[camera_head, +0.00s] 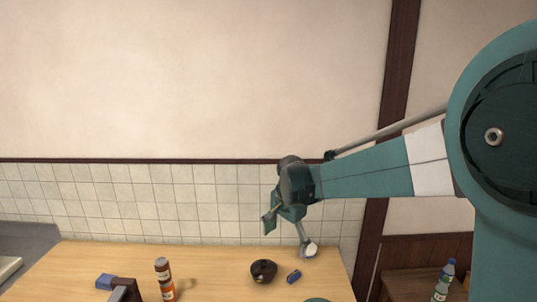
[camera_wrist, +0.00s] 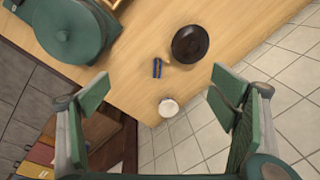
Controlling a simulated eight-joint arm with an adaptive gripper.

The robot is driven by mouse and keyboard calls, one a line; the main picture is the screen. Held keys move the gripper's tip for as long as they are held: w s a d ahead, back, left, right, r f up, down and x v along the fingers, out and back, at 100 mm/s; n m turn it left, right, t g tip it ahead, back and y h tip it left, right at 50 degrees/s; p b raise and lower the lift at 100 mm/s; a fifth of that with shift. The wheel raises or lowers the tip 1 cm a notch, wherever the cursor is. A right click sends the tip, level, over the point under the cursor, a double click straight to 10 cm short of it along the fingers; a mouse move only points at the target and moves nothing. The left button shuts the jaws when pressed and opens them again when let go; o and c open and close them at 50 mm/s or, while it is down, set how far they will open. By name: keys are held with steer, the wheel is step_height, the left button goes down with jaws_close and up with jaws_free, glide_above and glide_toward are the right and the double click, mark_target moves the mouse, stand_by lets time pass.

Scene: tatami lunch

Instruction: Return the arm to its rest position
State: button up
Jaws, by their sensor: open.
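My arm reaches in from the right in the head view, and my gripper (camera_head: 287,234) hangs above the far right part of the wooden table (camera_head: 215,262). In the wrist view my gripper (camera_wrist: 158,98) has its two green fingers wide apart with nothing held between them.
A dark round bowl (camera_head: 264,271) and a small blue item (camera_head: 294,276) lie below my gripper. A brown and orange bottle (camera_head: 164,280) and a blue block (camera_head: 105,281) stand farther left. A bottle (camera_head: 444,280) stands at right. The tiled wall (camera_head: 150,205) rises behind the table.

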steer(key=s+d+r+n+t+b, duration=0.15)
steer(key=s+d, duration=0.25)
steer(key=s, duration=0.5)
steer(key=s+d+r+n+t, duration=0.1)
steer(key=s+d+r+n, duration=0.2)
steer(key=s+d, duration=0.35)
steer(key=s+d+r+n+t+b, duration=0.1)
steer(key=s+d+r+n, duration=0.15)
steer(key=s, duration=0.75)
steer(key=s+d+f+n+t, duration=0.2)
steer(key=s+d+f, duration=0.1)
steer(key=s, duration=0.7)
steer(key=shift+f, duration=0.9)
